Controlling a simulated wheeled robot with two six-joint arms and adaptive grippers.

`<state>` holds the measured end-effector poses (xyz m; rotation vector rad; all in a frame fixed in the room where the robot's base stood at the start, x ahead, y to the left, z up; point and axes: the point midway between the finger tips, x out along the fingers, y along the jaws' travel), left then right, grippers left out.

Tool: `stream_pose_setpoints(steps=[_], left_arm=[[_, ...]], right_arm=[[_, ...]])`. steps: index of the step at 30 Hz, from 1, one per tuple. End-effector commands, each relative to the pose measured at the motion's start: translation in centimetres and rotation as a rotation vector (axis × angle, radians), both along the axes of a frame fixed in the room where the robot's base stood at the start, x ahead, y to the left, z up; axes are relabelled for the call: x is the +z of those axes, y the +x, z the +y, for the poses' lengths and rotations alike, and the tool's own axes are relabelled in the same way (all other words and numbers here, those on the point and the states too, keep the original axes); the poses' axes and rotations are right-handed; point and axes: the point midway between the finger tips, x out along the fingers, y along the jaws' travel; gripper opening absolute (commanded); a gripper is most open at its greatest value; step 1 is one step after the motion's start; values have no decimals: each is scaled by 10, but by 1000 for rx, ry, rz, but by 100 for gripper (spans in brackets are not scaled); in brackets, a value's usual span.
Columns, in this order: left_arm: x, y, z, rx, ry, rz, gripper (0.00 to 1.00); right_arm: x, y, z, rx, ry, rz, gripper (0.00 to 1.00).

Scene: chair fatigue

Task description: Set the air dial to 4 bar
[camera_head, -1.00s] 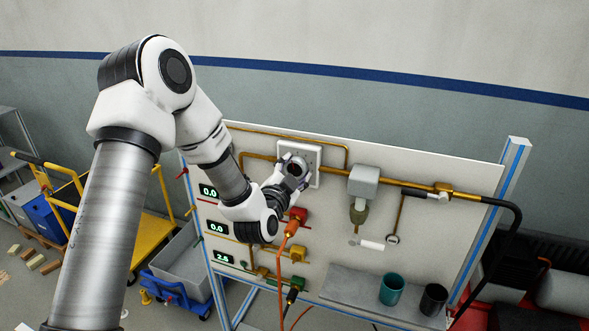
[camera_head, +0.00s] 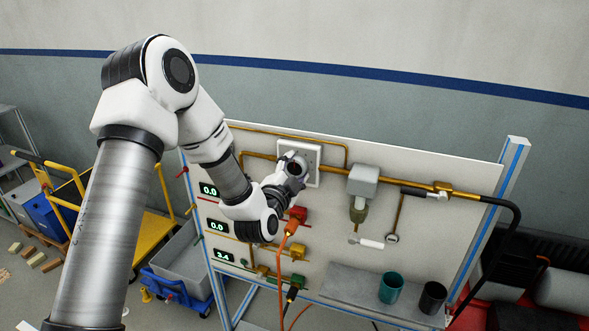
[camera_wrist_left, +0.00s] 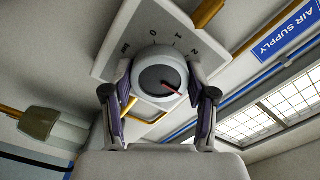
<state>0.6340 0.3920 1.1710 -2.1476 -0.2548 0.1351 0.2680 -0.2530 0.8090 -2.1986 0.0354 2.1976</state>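The air dial (camera_wrist_left: 158,72) is a round pale knob with a red pointer mark, on a square white plate (camera_wrist_left: 130,40) with scale numbers. My left gripper (camera_wrist_left: 160,84) has one finger on each side of the knob and is shut on it. In the head view the same gripper (camera_head: 293,170) covers most of the dial, and part of the white plate (camera_head: 315,153) shows behind it. The lowest green display (camera_head: 225,256) on the board reads 3.4. My right gripper is not in view.
The upper display (camera_head: 209,190) and middle display (camera_head: 218,227) read 0.0. Brass pipes and a grey box (camera_head: 363,181) sit right of the dial. A teal cup (camera_head: 391,288) and a dark cup (camera_head: 433,298) stand on the shelf. A blue AIR SUPPLY sign (camera_wrist_left: 287,30) is near the dial.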

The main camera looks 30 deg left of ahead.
Motion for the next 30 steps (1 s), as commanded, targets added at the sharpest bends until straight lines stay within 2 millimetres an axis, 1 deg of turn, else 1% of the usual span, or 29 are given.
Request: stream_pose_setpoints(steps=[1,2,10,13,17,21,24,27,30], left_arm=[[2,0,0,0,1,-4,74],[1,0,0,0,1,-4,82],[0,0,0,1,-1,-1,82],[0,-4,-1,0,-1,0,82],[0,-24,-6,0,-2,2,82],[0,-53,-13,-1,-2,1,82],[0,-66,-16,-1,-2,1,82],[0,-72,-18,0,-1,0,82],[0,-73,-18,0,0,-1,82]], right_arm=[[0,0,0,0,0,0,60],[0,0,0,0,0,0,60],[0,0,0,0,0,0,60],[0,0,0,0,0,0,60],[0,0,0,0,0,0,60],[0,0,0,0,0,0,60],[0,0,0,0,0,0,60],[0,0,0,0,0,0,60],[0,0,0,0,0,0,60]])
